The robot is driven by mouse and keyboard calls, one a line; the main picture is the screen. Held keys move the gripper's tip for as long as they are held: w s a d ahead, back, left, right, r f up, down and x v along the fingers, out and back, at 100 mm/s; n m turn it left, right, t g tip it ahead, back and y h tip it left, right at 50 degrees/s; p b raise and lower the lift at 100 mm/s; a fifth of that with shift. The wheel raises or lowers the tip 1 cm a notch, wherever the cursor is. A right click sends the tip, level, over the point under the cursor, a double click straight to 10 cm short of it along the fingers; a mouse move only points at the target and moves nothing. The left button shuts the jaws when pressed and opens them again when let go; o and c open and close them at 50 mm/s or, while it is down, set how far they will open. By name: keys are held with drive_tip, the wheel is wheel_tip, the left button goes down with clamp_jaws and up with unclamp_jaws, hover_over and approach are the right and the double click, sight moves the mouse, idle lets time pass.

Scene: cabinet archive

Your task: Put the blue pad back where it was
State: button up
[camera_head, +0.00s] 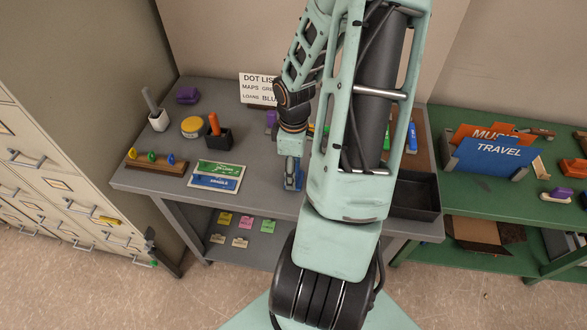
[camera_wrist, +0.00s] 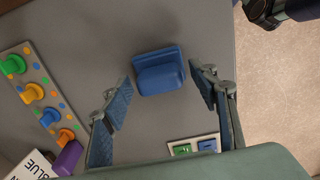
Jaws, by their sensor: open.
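The blue pad (camera_wrist: 160,72) lies on the grey desk top in the wrist view, a block with a raised rounded part on a flat base. My gripper (camera_wrist: 162,92) is open, with one finger on each side of the pad. A gap shows between the pad and each finger, and nothing is held. In the head view my gripper (camera_head: 292,178) is low over the middle of the grey desk (camera_head: 250,198). Its fingers have blue inner faces, so I cannot make out the pad there. My arm hides much of the desk's right half.
A board with coloured knobs (camera_wrist: 38,92), a purple block (camera_wrist: 68,158) and a card reading BLUE (camera_wrist: 35,168) are left in the wrist view. A small green-and-blue holder (camera_wrist: 193,146) is below. A black tray (camera_head: 415,195) stands at the desk's right.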

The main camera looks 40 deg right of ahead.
wheel_tip(320, 180, up, 12)
drive_tip(key=p, duration=0.2)
drive_tip(key=shift+r, duration=0.15)
idle(0.6)
